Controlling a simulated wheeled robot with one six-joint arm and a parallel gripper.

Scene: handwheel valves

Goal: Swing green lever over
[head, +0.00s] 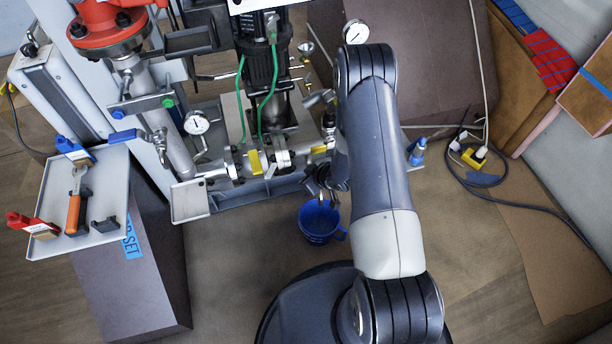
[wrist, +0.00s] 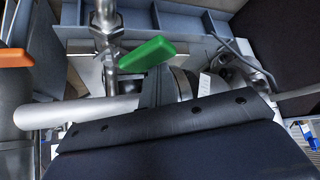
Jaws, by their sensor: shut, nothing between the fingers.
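The green lever (wrist: 147,54) shows in the wrist view, lying across a metal pipe fitting and tilted up to the right. My gripper (wrist: 165,85) is shut and empty just below the lever in that picture. Whether they touch cannot be told. In the head view my gripper (head: 322,185) is low at the pipework, partly behind my arm. I cannot make out the green lever there; my arm covers part of that area.
An orange handle (wrist: 14,57) is at the wrist view's left edge. In the head view, yellow handles (head: 254,162) sit along the pipe, with gauges (head: 197,122) and green hoses nearby. A blue mug (head: 318,222) stands below. A tray (head: 112,185) holds tools at left.

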